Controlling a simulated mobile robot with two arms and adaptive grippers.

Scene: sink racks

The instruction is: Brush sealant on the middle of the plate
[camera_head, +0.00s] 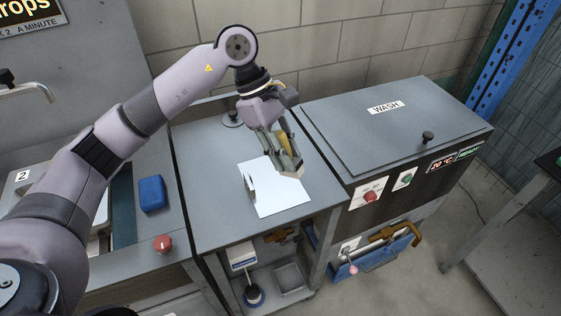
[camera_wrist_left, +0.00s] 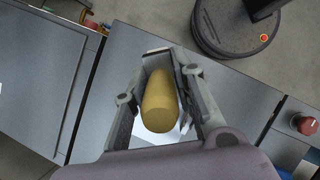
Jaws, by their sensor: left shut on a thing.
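A white plate (camera_head: 280,200) lies flat on the grey worktop between the sink and the wash unit. My left gripper (camera_head: 288,166) points down over the plate's upper right part and is shut on a brush with a yellow-brown handle (camera_head: 284,143). In the left wrist view, the rounded handle (camera_wrist_left: 162,103) stands between the two fingers, with a bit of the plate (camera_wrist_left: 150,138) showing below it. The bristles are hidden, so I cannot tell whether they touch the plate. My right gripper is not in view.
The wash unit (camera_head: 425,140) with its knob stands close on the right. A blue block (camera_head: 152,193) and a red button (camera_head: 162,243) are on the left counter. A shelf below the worktop holds small items.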

